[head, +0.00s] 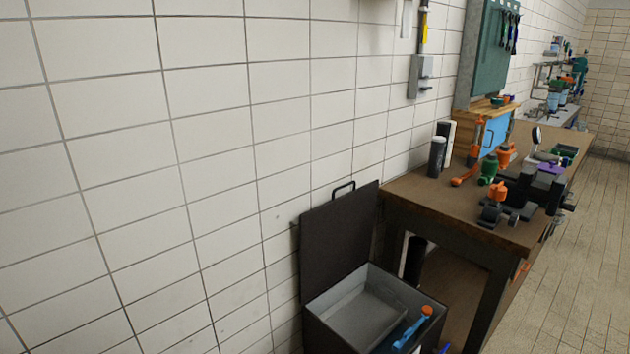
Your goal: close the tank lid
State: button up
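A dark tank lid (336,236) stands open and upright against the tiled wall, with a black loop handle (343,188) at its top edge. The tank (310,310) below it is a dark box with a grey inside, at the bottom of the view. Its lower part is cut off by the frame edge. A blue tool with an orange end (412,328) lies at the tank's right front. I cannot tell whether it is in the tank or on its rim. My gripper is not in view.
A wooden workbench (420,206) right of the tank holds dark cylinders (437,157), a green and orange part (488,168) and a black vise-like device (535,190). A grey switch box (421,76) hangs on the wall. The tiled floor (585,250) at right is clear.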

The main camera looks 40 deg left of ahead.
aim_at(336, 236)
jog(key=u, duration=1.35)
